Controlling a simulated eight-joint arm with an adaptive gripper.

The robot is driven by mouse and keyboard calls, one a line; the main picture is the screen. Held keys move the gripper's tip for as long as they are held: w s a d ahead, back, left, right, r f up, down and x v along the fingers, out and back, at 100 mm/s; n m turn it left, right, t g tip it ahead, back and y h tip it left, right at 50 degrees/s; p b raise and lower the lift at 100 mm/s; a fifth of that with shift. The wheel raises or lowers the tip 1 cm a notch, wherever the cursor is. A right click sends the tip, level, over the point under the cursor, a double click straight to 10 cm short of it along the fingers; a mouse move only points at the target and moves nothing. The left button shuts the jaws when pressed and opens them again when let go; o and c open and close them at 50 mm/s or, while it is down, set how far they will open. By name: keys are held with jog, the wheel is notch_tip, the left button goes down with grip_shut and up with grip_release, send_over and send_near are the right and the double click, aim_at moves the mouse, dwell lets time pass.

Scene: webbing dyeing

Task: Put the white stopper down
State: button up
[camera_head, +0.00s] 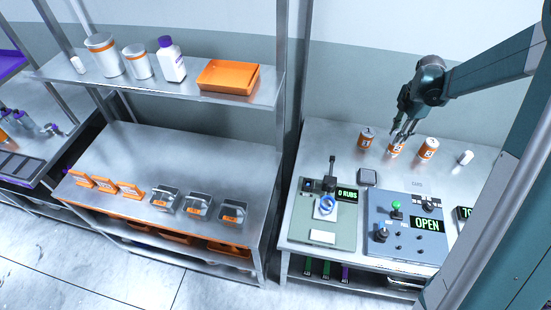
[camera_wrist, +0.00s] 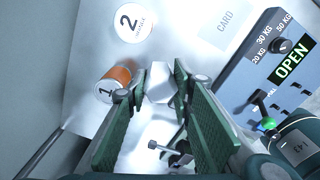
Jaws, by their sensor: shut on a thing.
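My gripper (camera_wrist: 160,95) is shut on the white stopper (camera_wrist: 158,82), which shows as a small pale block between the green finger pads in the wrist view. In the head view my gripper (camera_head: 402,138) points down over the back of the right-hand table, at the middle orange can (camera_head: 395,151). The stopper cannot be made out there. In the wrist view an orange and white can (camera_wrist: 113,86) stands just left of the fingers.
Orange cans stand left (camera_head: 367,138) and right (camera_head: 428,148) of my gripper. A small white cylinder (camera_head: 465,157) is farther right. A blue panel (camera_head: 405,250) with an OPEN display and a green-grey station (camera_head: 320,215) fill the table's front. Bare tabletop shows around the CARD marking (camera_wrist: 226,22).

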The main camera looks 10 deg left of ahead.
jog(key=s+a+n+p, duration=0.1)
jog(key=s+a, duration=0.3)
jog(key=a, duration=0.4)
jog(key=s+a+r+n, duration=0.1)
jog(key=s+a+n, duration=0.15)
jog(key=a, duration=0.55)
jog(key=s+a+p, duration=0.1)
jog(key=s+a, duration=0.3)
jog(key=a, duration=0.4)
jog(key=s+a+n+p, duration=0.1)
jog(key=s+a+n, duration=0.4)
jog(key=s+a, duration=1.4)
jog(key=a+f+n+b, duration=0.1)
jog(key=a+f+b, duration=0.2)
jog(key=a, duration=1.3)
jog(key=w+a+f+n+b, duration=0.1)
jog(key=a+b, duration=0.4)
jog(key=a, duration=1.2)
jog(key=w+a+f+n+b, duration=0.1)
jog(key=a+f+b, duration=0.3)
jog(key=a, duration=1.2)
jog(key=shift+w+a+f+n+b, duration=0.3)
jog(key=shift+f+n+b, duration=0.1)
jog(key=shift+n, duration=0.35)
jog(key=shift+f, duration=0.1)
jog(key=shift+f, duration=3.05)
